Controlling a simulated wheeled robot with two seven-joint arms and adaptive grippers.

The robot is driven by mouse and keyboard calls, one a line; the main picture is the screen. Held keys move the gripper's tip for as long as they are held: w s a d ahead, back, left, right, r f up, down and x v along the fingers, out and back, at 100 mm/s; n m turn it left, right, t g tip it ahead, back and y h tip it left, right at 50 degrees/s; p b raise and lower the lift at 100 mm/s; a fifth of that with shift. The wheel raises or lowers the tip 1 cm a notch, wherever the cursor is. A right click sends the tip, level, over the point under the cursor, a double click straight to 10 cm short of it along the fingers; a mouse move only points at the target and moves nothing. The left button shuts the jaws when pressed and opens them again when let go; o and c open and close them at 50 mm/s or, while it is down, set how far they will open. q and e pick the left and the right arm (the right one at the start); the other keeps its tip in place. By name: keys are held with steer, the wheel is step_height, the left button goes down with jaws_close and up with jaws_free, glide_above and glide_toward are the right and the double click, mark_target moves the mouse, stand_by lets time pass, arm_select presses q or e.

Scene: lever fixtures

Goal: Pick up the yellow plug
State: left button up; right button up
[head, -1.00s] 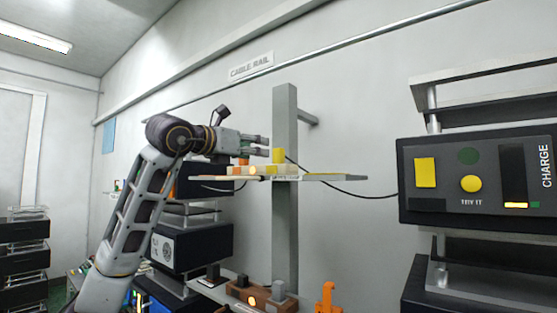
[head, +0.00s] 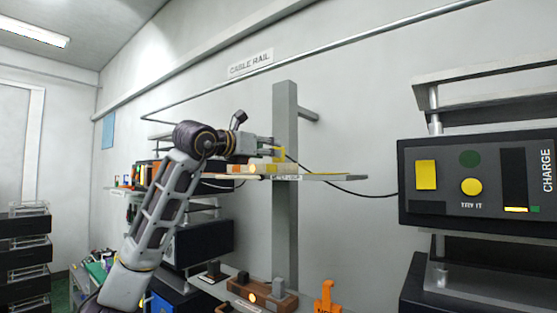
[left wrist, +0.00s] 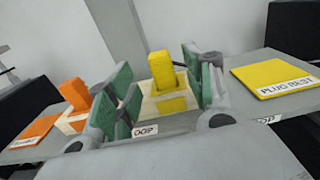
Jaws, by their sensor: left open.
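The yellow plug (left wrist: 163,70) stands upright in a pale wooden holder (left wrist: 150,105) in the left wrist view. In the head view the plug (head: 280,153) shows as a small yellow shape at the shelf, partly hidden by my gripper. My left gripper (left wrist: 158,84) is open, with one green-padded finger on each side of the plug in the picture; I cannot tell whether they touch it. In the head view the left gripper (head: 274,149) reaches the shelf from the left. My right gripper is not in view.
An orange plug (left wrist: 74,93) stands left of the yellow one. A yellow pad labelled PLUG REST (left wrist: 275,76) lies on the shelf at right. The grey upright post (head: 286,190) stands at the shelf. A black cable (head: 345,190) runs right to the CHARGE panel (head: 475,177).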

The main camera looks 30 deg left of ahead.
mark_target(276, 148)
arm_select(q)
steer(key=shift+w+d+r+p, duration=0.1)
steer(key=shift+w+r+p, duration=0.1)
steer(key=shift+w+p, duration=0.8)
steer(key=shift+w+d, duration=0.1)
steer(key=shift+w, duration=1.4)
steer(key=shift+f, duration=0.1)
steer(key=c, duration=1.1)
steer(key=shift+r, duration=0.2)
steer(key=shift+r, duration=4.85)
